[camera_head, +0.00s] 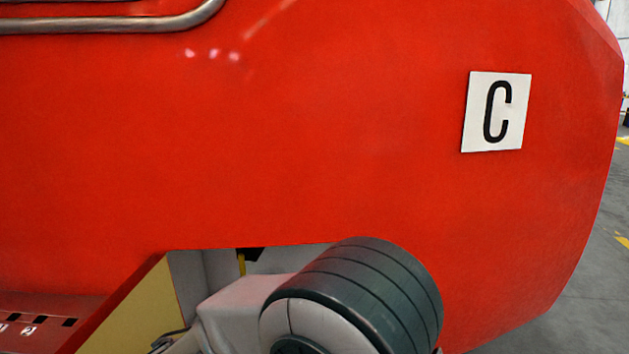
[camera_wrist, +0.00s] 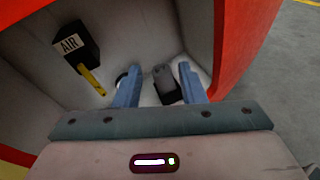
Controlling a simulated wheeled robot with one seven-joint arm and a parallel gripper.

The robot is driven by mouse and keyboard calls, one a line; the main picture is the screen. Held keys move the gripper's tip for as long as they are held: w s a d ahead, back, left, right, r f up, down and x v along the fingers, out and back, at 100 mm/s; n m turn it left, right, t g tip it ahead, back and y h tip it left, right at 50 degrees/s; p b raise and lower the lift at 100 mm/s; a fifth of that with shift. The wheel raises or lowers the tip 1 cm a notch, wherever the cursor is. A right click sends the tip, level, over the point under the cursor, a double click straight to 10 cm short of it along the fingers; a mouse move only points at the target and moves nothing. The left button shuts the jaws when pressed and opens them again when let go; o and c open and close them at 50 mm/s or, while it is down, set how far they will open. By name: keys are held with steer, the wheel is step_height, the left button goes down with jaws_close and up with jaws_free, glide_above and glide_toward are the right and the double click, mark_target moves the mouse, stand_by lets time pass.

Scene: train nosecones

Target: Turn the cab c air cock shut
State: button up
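The cab c nosecone (camera_head: 330,130) is red and carries a white plate with a black C (camera_head: 496,112). In the wrist view, the air cock (camera_wrist: 75,45) is a black block labelled AIR on the pale wall of a recess. Its yellow handle (camera_wrist: 92,80) points down and slightly right. In the head view, a bit of yellow handle (camera_head: 241,264) shows in the opening under the red panel. My gripper (camera_wrist: 158,72) is inside the recess, to the right of the handle and apart from it. Its two blue fingers are spread, with nothing held between them.
A dark grey fitting (camera_wrist: 164,84) shows between my fingers, deeper in the recess. The red edge (camera_wrist: 238,50) of the opening stands close on the right. A yellow panel (camera_head: 132,315) borders the opening on the left in the head view.

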steer(key=s+d+r+m+g+p, duration=0.1)
steer(key=s+d+m+g, duration=0.2)
steer(key=d, duration=0.4)
steer(key=s+d+r+m+g+h+p, duration=0.1)
steer(key=s+d+m+g+p, duration=0.15)
steer(key=d+m, duration=0.35)
steer(key=s+d+r+m+g+p, duration=0.1)
steer(key=d+m+g, duration=0.25)
steer(key=d, duration=0.45)
steer(key=s+d+r+m+g+y+p, duration=0.1)
steer(key=s+d+r+m+y+p, duration=0.1)
steer(key=s+m+y, duration=0.2)
steer(key=s+d+r+m+g+y+p, duration=0.1)
steer(key=s+d+m+y+p, duration=0.1)
steer(key=s+m, duration=0.6)
steer(key=shift+d+r+m+y+p, duration=0.2)
steer(key=shift+r+m+y+p, duration=0.25)
steer(key=shift+m+y, duration=1.15)
steer(key=shift+m+h, duration=0.35)
steer(key=shift+h, duration=0.05)
